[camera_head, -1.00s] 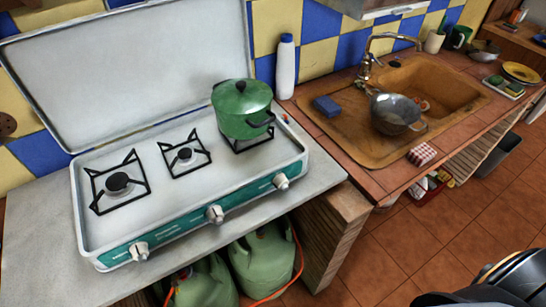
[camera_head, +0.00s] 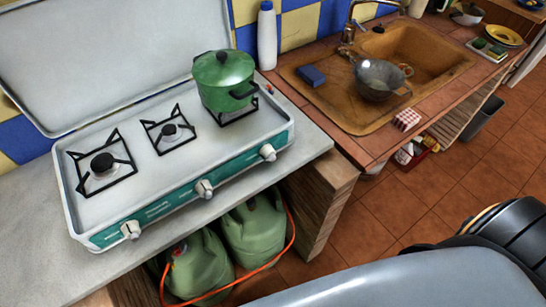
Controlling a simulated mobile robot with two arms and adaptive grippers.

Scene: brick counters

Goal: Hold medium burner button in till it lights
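A white and green gas stove (camera_head: 95,210) with a raised lid stands on the grey counter at the left. It has three burners in a row. The left burner (camera_head: 103,165) and the middle burner (camera_head: 171,132) are bare, with no flame visible. A lidded green pot (camera_head: 224,80) stands on the right burner. Three white knobs are on the front panel: left knob (camera_head: 130,230), middle knob (camera_head: 204,189) and right knob (camera_head: 267,152). No separate burner button can be made out. Neither gripper is in view.
Two green gas canisters (camera_head: 253,232) with an orange hose stand under the counter. A brown sink (camera_head: 425,62) with a metal pan (camera_head: 378,80) is to the right. A grey part of my body fills the lower right.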

